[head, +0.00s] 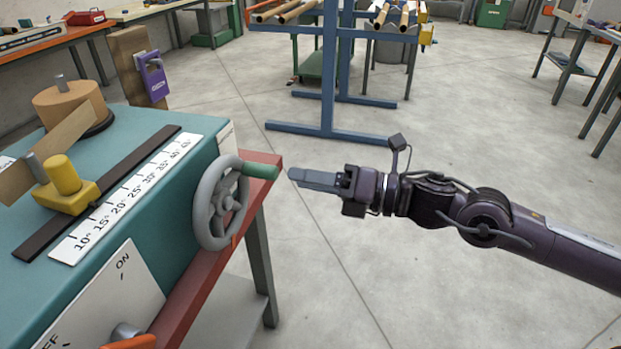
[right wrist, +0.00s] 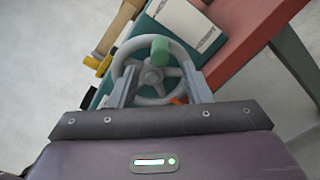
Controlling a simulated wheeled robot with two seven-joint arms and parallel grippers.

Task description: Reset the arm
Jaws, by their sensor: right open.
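My right gripper (head: 312,180) comes in from the right in the head view, its fingers pointing left at the winder's grey handwheel (head: 221,203). The wheel has a green handle (head: 261,171) at its upper right, and the fingertips are a short way right of it, apparently apart from it. In the right wrist view my right gripper (right wrist: 163,92) is open, its fingers spread to either side of the wheel's picture. The green handle (right wrist: 160,50) shows between and beyond the fingertips, and nothing is held. My left gripper is not in view.
The teal winder (head: 185,185) carries an angle scale (head: 128,200), a yellow clamp (head: 66,186) and an ON/OFF plate (head: 110,305). It stands on a red-edged bench (head: 205,285). A blue rack (head: 328,100) stands behind. The floor around my right arm is clear.

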